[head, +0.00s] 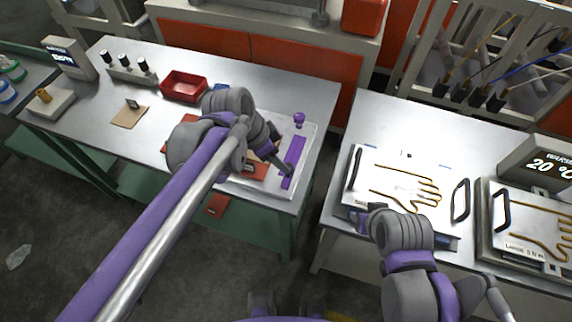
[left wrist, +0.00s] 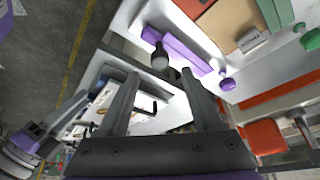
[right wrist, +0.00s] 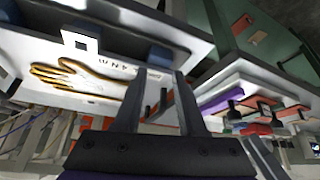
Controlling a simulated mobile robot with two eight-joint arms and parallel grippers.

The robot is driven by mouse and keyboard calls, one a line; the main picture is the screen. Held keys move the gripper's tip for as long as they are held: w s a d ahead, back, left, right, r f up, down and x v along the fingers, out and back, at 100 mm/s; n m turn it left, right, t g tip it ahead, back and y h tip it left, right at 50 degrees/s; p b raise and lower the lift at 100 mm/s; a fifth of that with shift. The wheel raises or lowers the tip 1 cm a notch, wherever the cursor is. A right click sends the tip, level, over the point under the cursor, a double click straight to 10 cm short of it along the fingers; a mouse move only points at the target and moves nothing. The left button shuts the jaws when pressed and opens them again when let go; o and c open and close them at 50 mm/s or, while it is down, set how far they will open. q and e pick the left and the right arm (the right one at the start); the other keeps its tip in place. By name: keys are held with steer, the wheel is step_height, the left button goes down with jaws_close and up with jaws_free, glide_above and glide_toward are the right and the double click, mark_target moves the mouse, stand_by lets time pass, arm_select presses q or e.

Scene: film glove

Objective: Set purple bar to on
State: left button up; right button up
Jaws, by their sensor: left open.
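The purple bar (head: 293,158) is a long flat strip on the right part of a white panel on the left bench. It also shows in the left wrist view (left wrist: 185,52), where a dark grey knob (left wrist: 160,57) is at one end. My left gripper (head: 281,160) is above the bar, partly covering its side in the head view. In the left wrist view my left gripper (left wrist: 160,76) is open and empty, with the bar beyond its fingertips; contact cannot be told. My right gripper (head: 362,218) is by the front of a white glove plate; its fingers (right wrist: 164,74) are apart and empty.
A purple knob (head: 299,119) stands beyond the bar. A red tray (head: 184,86) and black-topped knobs are farther left. The right bench carries plates with hand outlines (head: 405,184) and a temperature display (head: 548,163). A gap separates the benches.

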arm_select(q)
steer(key=x, duration=0.6)
jaws_close()
stand_by(1.3)
